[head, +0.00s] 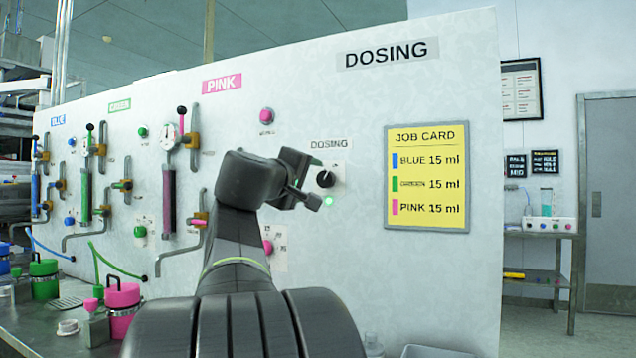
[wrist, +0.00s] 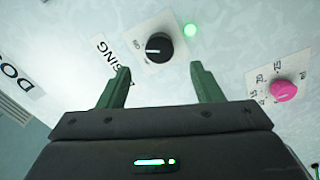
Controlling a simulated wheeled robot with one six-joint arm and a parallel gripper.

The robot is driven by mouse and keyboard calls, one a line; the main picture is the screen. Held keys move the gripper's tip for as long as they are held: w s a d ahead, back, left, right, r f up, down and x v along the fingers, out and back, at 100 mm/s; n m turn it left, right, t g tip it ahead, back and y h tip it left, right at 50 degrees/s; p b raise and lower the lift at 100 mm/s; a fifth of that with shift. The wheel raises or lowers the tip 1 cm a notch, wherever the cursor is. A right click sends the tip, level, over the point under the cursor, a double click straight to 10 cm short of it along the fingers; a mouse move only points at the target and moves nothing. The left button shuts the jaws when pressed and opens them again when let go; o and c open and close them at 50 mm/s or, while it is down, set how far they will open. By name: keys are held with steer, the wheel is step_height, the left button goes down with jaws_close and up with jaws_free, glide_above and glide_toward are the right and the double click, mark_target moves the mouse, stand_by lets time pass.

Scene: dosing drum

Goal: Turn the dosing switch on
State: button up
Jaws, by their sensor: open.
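The dosing switch (head: 325,179) is a round black knob on a white plate under the small DOSING label on the white panel. In the wrist view the knob (wrist: 159,46) shows a white pointer line lying toward the side where ON is printed. A green lamp (head: 329,201) beside the knob is lit, and it glows in the wrist view too (wrist: 190,31). My gripper (head: 311,180) is open in front of the switch. In the wrist view its two green fingers (wrist: 160,68) are spread on either side below the knob, with no contact visible.
A pink knob (wrist: 284,91) with a number scale sits near the right finger in the wrist view. A yellow job card (head: 427,177) hangs right of the switch. Pipes, levers and the pink syringe (head: 169,200) fill the panel's left. Lidded jars, one pink (head: 122,308), stand on the bench.

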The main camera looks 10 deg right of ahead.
mark_target(324, 179)
steer(key=v, duration=0.6)
steer(key=shift+s+a, duration=0.2)
steer(key=shift+s, duration=0.05)
steer(key=x, duration=1.4)
steer(key=shift+p, duration=0.35)
steer(key=shift+s, duration=0.1)
